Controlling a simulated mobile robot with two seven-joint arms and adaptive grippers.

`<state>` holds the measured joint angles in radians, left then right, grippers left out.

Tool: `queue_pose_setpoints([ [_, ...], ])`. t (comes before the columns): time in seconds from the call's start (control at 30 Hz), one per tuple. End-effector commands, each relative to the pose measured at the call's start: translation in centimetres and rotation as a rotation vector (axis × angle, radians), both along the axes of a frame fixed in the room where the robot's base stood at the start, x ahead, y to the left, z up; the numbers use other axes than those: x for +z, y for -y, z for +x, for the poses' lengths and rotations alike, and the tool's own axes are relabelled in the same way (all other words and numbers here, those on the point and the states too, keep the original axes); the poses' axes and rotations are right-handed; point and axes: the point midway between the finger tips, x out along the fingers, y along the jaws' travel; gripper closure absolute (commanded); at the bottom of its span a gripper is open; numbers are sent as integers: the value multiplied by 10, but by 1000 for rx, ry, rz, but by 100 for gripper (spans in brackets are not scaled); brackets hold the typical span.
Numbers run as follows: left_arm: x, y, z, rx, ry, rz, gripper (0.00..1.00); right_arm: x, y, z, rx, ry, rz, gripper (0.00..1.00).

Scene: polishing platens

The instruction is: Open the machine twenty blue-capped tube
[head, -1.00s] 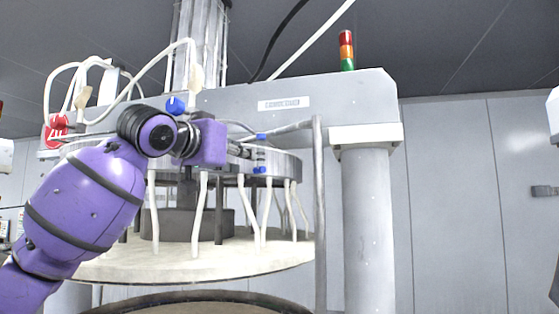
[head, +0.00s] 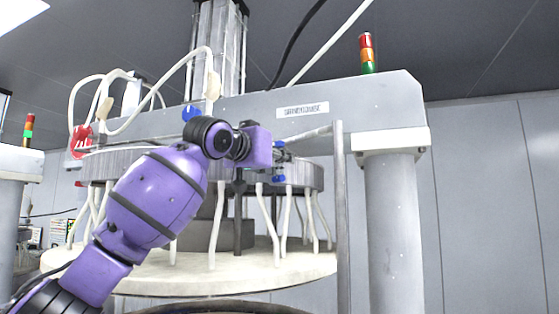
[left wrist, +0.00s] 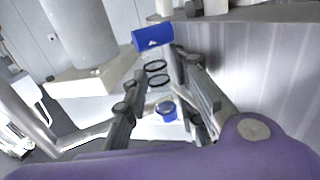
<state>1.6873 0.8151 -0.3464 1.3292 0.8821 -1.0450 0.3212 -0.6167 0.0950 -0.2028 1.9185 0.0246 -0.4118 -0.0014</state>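A polishing machine (head: 258,98) fills the head view, with a round grey head and several white tubes hanging over a pale platen (head: 190,278). A blue-capped tube fitting shows at the head's right side, with an upper blue part (head: 280,145) and a lower blue part (head: 279,179). The left wrist view shows its blue block (left wrist: 152,39), black rings and round blue cap (left wrist: 166,110). My left gripper (head: 281,158) is beside this fitting. Its fingers (left wrist: 165,76) are apart, on either side of the fitting in the wrist view; I cannot tell whether they touch it. My right gripper is out of view.
A grey vertical post (head: 340,215) and a thick column (head: 391,230) stand right of the fitting. A blue knob (head: 191,113) and a red sign (head: 81,141) are on the beam. A signal light (head: 367,53) stands on top. White looping hoses hang at upper left.

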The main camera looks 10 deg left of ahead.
Motion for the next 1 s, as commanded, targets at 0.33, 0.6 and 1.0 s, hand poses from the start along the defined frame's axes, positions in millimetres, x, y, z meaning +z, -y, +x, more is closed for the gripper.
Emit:
queue_pose_setpoints([
  [0.33, 0, 0, 0, 0, 0, 1, 98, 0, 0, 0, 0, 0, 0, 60],
  [0.6, -1, 0, 0, 0, -1, 1, 100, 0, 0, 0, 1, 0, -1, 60],
  [1.0, 1, 4, 3, -1, -63, 63, 100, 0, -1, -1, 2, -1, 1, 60],
])
